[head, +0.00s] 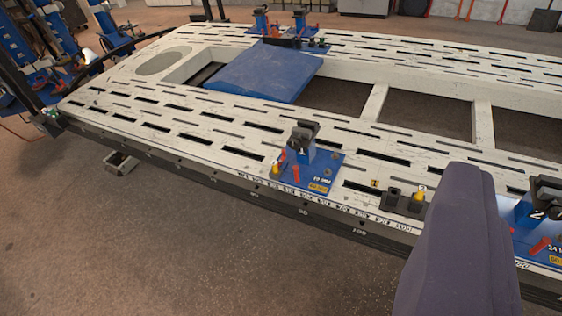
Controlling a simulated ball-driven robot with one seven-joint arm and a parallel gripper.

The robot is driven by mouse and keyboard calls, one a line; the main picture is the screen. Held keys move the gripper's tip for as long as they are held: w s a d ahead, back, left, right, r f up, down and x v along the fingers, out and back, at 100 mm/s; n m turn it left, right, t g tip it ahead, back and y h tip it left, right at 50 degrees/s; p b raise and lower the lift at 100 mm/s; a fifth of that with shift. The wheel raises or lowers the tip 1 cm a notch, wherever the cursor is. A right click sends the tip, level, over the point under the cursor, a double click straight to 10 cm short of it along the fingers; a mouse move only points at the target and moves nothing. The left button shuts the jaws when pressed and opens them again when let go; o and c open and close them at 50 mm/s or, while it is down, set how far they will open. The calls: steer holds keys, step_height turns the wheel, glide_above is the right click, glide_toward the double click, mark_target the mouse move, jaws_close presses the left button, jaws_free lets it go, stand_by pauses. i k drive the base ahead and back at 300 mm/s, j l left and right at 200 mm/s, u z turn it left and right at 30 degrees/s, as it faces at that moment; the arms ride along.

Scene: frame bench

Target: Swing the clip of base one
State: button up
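Base one (322,172) is a blue plate with a blue post marked "1", standing on the near rail of the white slotted frame bench (215,150). Its dark clip (303,132) sits on top of the post; its exact swing position is too small to tell. A red lever and a yellow-topped pin stand at the plate's left side. A dark purple part of mine rises at the lower right, well right of base one. No gripper fingers show, and nothing touches base one.
Another base (535,215), marked "2", stands at the right edge, partly hidden by my part. A small black block and yellow-topped pin (418,200) lie between them. A blue panel (262,70) lies across the bench. Bare floor (200,245) is free in front.

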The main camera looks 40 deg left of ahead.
mark_target(283, 151)
steer(key=i+j+u, duration=0.1)
steer(key=i+j, duration=0.45)
steer(key=i+j+u, duration=0.1)
steer(key=i+j, duration=0.45)
steer(key=i+j+u, duration=0.1)
steer(key=i+j, duration=0.9)
steer(key=i, duration=0.15)
steer(key=i+j+u, duration=0.15)
steer(key=i+j, duration=0.35)
steer(key=i, duration=0.1)
